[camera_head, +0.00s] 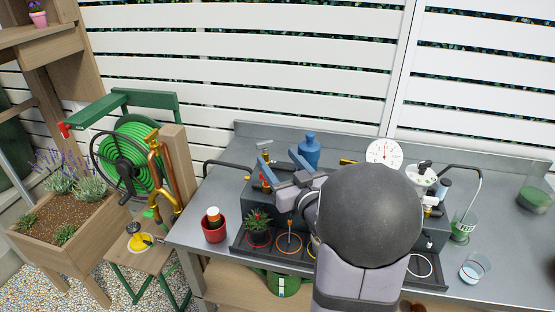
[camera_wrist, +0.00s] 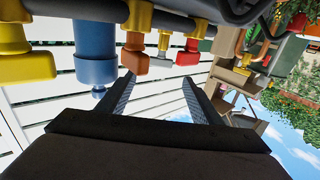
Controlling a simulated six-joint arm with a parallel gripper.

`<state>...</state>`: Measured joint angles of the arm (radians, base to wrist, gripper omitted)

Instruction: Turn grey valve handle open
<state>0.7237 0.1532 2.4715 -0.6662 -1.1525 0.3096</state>
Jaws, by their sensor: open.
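A small grey handle on a brass stem, which looks like the grey valve handle (camera_head: 265,145), stands at the back left of the dark unit on the bench. A small grey and brass valve in the wrist view (camera_wrist: 163,43) is probably the same one. It lies beyond the gap between my fingertips, between a brown-orange knob (camera_wrist: 135,56) and a red knob (camera_wrist: 188,54). My gripper (camera_wrist: 158,78) is open with nothing between its fingers. In the head view my gripper (camera_head: 281,161) reaches over the unit just short of the handle. My arm hides much of the unit.
A blue bottle (camera_head: 309,150) and a white round dial (camera_head: 384,152) stand behind the unit. A red pot (camera_head: 214,228) is on the left of the bench. A green hose reel (camera_head: 130,160) stands further left. A yellow knob (camera_wrist: 25,68) and a blue cylinder (camera_wrist: 95,52) hang left in the wrist view.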

